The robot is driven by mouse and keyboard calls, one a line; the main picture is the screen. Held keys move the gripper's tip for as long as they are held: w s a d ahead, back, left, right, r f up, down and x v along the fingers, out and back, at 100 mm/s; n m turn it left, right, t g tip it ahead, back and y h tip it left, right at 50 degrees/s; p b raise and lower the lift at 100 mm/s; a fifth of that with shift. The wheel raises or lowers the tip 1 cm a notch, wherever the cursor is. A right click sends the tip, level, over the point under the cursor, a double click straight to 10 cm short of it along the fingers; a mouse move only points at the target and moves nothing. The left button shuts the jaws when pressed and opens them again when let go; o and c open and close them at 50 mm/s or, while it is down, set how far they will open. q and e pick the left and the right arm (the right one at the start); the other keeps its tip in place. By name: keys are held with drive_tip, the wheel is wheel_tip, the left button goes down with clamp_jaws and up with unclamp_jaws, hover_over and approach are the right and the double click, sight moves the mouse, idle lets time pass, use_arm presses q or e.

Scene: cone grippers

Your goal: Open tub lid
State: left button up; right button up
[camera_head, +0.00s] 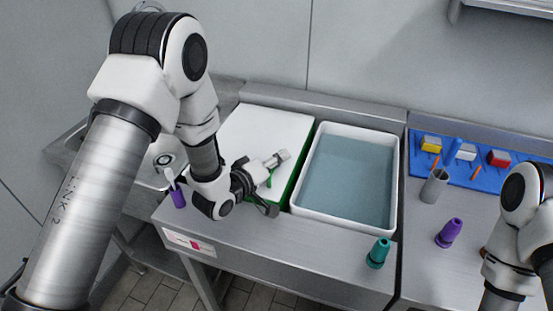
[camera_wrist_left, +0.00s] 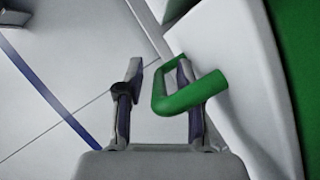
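A white lid (camera_head: 262,128) covers the left tub, with a green side (camera_head: 299,178) showing along its right edge in the head view. Its green loop handle (camera_head: 269,181) is at the front, partly hidden by my left gripper (camera_head: 277,184). In the left wrist view the handle (camera_wrist_left: 205,90) is close up. My left gripper (camera_wrist_left: 156,75) is open there. The handle's near end reaches into the gap between the fingers, and its bar crosses in front of the right finger. Whether they touch, I cannot tell. The lid looks closed. My right gripper is out of view.
A white-rimmed open tub (camera_head: 391,182) with grey-blue contents stands to the right. A blue board (camera_head: 464,178) with small coloured items lies at the back right.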

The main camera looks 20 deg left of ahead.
use_arm(q)
drive_tip(key=shift+s, duration=0.1)
clamp_jaws()
drive_tip(key=shift+r, duration=0.1)
